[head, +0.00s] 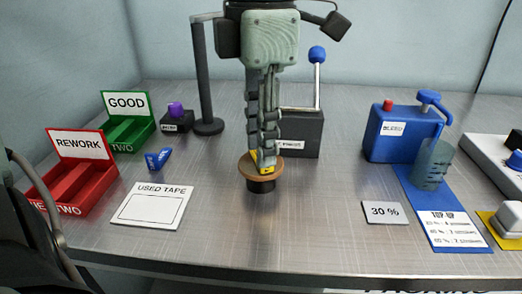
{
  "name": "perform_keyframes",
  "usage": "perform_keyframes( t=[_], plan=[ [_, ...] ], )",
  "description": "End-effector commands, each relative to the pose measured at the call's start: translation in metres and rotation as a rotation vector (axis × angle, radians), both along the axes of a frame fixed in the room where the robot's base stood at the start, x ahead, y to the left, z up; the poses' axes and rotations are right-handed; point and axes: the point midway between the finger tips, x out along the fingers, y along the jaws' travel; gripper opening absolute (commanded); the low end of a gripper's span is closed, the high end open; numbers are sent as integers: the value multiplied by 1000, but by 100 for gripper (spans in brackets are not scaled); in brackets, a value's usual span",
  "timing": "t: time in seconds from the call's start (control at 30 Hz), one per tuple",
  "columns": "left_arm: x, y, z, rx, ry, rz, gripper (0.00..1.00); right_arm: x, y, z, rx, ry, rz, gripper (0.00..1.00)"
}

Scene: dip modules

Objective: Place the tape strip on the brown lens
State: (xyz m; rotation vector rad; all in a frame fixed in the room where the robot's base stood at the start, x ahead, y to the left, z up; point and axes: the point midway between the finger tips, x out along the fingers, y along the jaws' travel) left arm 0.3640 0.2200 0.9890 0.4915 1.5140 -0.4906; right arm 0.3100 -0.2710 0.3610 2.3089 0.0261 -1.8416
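The brown lens (246,171) is a round brown disc on top of a dark cylinder in the middle of the table. My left gripper (264,163) points straight down over it, with its fingers close together. The yellow tape strip (266,170) shows at the fingertips, just over the lens top, and the fingers look shut on it. The fingers hide part of the strip and of the lens. I cannot tell whether the strip touches the lens. My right gripper is not in view.
The white used tape card (152,222) lies front left, with a blue piece (158,158) behind it. A red rework tray (91,180) and green good tray (142,134) stand at left. A lever press (303,138) stands behind the lens. The blue bleed unit (385,145) stands right.

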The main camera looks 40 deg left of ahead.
Motion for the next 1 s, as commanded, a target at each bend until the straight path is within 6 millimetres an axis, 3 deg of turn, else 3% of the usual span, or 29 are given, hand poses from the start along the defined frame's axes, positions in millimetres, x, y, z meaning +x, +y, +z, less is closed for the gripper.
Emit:
perform_keyframes(
  t=[0.2,0.4,0.6,1.0],
  plan=[
    [1,0,51,0,-5,2,27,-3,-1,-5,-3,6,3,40],
    [1,0,82,0,-3,0,27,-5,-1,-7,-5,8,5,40],
    [0,0,92,0,1,-1,27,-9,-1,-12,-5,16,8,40],
    [0,0,92,-1,1,-1,27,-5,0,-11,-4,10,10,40]
  ],
)
